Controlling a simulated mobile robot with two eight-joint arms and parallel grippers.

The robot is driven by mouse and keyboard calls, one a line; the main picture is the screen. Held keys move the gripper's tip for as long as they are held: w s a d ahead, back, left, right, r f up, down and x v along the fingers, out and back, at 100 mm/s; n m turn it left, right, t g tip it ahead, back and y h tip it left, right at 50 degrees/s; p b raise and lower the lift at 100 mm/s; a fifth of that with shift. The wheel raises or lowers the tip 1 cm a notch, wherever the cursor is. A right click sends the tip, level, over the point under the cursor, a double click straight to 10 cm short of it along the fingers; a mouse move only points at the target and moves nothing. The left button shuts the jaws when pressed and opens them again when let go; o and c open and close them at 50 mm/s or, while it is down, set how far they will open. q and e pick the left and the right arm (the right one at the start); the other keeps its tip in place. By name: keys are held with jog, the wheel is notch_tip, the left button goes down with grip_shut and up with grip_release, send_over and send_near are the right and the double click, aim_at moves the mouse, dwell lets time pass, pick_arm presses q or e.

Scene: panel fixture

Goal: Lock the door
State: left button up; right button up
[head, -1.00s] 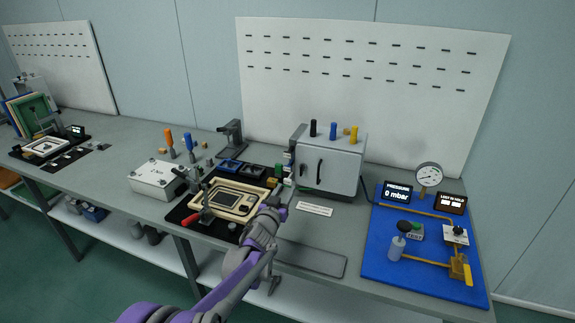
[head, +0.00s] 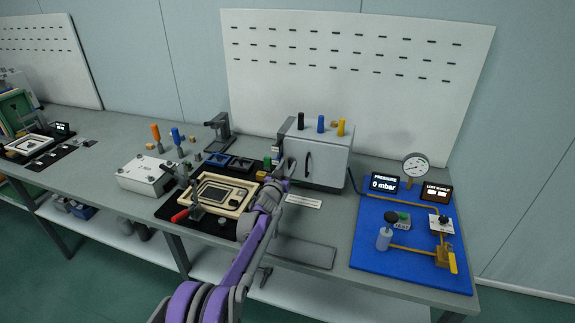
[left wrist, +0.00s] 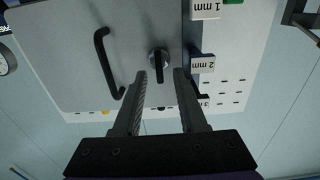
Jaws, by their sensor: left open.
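A grey box-like cabinet (head: 330,158) stands on the bench, its front door seeming shut. The door shows in the left wrist view (left wrist: 75,30) with a dark bar handle (left wrist: 108,62) and a round dark lock knob (left wrist: 158,60) bearing a narrow grip. The handle also shows in the head view (head: 308,163). My left gripper (head: 281,178) is at the door's left edge in the head view. In the left wrist view its two fingers (left wrist: 160,76) are open and empty, with the knob just beyond and between their tips. My right gripper is not in view.
Tags marked 1 mm (left wrist: 205,8) and 2 mm (left wrist: 203,63) sit beside the door edge, close to a finger. A beige framed panel (head: 222,192) and a red-handled clamp (head: 182,214) lie left of my arm. A blue pressure board (head: 372,262) is at right.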

pick_arm(q)
jog(key=shift+w, duration=0.2)
grip_shut()
